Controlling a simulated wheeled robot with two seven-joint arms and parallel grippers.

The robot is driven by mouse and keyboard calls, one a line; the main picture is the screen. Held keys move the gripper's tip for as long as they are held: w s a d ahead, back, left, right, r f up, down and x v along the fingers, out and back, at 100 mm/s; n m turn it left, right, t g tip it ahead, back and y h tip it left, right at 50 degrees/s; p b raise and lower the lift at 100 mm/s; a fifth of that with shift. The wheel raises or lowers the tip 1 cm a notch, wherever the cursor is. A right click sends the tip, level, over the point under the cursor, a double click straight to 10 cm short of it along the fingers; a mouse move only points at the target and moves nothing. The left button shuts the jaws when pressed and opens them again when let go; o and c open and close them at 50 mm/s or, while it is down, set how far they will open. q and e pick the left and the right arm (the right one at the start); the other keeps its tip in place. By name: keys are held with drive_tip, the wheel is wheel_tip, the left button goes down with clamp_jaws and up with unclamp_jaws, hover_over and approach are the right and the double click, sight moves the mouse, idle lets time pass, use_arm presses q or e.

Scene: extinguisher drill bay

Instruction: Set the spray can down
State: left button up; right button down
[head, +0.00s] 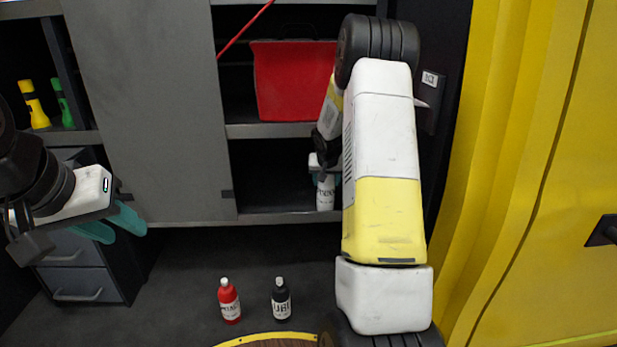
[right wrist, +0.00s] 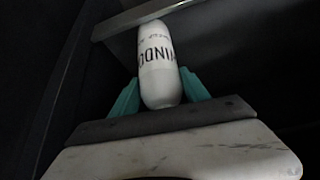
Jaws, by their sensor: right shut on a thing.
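The spray can is white with dark lettering (head: 326,193). It is in the lower compartment of the grey cabinet, close to the front edge of the bottom shelf (head: 280,218). I cannot tell whether its base touches the shelf. My right gripper (head: 319,172) is shut on the can, its arm hiding part of the compartment. In the right wrist view the can (right wrist: 157,62) sits between the two teal fingers, its far end near a pale shelf edge (right wrist: 150,14). My left gripper (head: 119,224) is at the left, its teal fingers apart and empty.
A red bin (head: 292,85) stands on the shelf above. Yellow and green torches (head: 34,105) are on a left shelf. A yellow panel (head: 540,180) closes off the right side.

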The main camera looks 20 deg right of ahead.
drive_tip(key=c, duration=0.5)
unclamp_jaws()
drive_tip(key=shift+f, duration=0.1)
drive_tip(key=shift+s+r, duration=0.15)
drive_tip(key=shift+r, duration=0.25)
drive_tip(key=s+a+r+n+y, duration=0.1)
drive_tip(key=s+a+r, duration=0.5)
drive_tip(key=s, duration=0.6)
drive_tip(key=s+a+r+n+y, duration=0.2)
drive_tip(key=s+a+r, duration=0.5)
drive_tip(key=s, duration=0.6)
drive_tip(key=s+a+r+n+y, duration=0.1)
drive_tip(key=s+a+r, duration=0.6)
drive_tip(key=s, duration=0.6)
drive_tip(key=shift+r+n+y, duration=0.1)
drive_tip(key=shift+n+y, duration=0.2)
drive_tip(key=shift+n, duration=0.1)
